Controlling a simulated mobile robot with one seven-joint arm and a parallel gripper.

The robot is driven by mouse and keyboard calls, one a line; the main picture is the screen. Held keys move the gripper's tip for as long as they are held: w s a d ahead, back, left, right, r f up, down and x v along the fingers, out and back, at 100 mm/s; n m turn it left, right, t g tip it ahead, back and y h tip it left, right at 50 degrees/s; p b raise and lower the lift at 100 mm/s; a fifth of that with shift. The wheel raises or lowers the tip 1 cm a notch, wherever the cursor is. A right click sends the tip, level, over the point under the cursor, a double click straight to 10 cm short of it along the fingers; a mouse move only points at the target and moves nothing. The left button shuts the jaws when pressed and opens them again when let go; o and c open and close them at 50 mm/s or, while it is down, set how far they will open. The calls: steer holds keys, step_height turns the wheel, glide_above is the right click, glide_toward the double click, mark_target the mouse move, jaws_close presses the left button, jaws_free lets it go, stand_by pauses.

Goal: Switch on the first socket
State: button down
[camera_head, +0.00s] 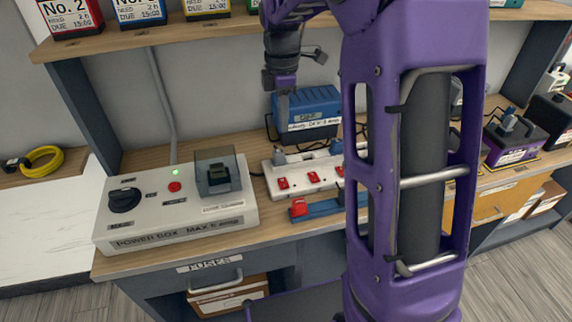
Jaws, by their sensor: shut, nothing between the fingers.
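A white socket strip (268,181) lies on the wooden bench behind the front edge, partly hidden by my purple arm. Red switches show along it; the leftmost one (283,183) belongs to the socket at the left end, where a grey plug (279,157) appears to sit. I cannot tell from here whether that switch is on or off. My gripper (284,118) points down above the left end of the strip, in front of a blue box. Its fingers are shut and empty, and it appears apart from the switch.
A white power box (135,233) with a black knob, green lamp and red button stands left of the strip. A blue bar (322,209) with a red end lies in front. A blue charger box (310,105) stands behind. A shelf with several labelled boxes hangs above.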

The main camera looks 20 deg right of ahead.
mark_target(284, 186)
steer(key=shift+s+a+f+g, duration=0.35)
steer(key=shift+s+f+g, duration=0.2)
steer(key=shift+f, duration=0.3)
steer(key=f+b, duration=0.1)
steer(key=f, duration=0.3)
steer(key=s+f, duration=0.1)
steer(key=f, duration=0.4)
steer(key=f+b, duration=0.1)
steer(key=f, duration=0.3)
steer(key=shift+s+f+b, duration=0.35)
steer(key=shift+f, duration=0.1)
steer(key=shift+s+f, duration=0.15)
steer(key=shift+f, duration=0.15)
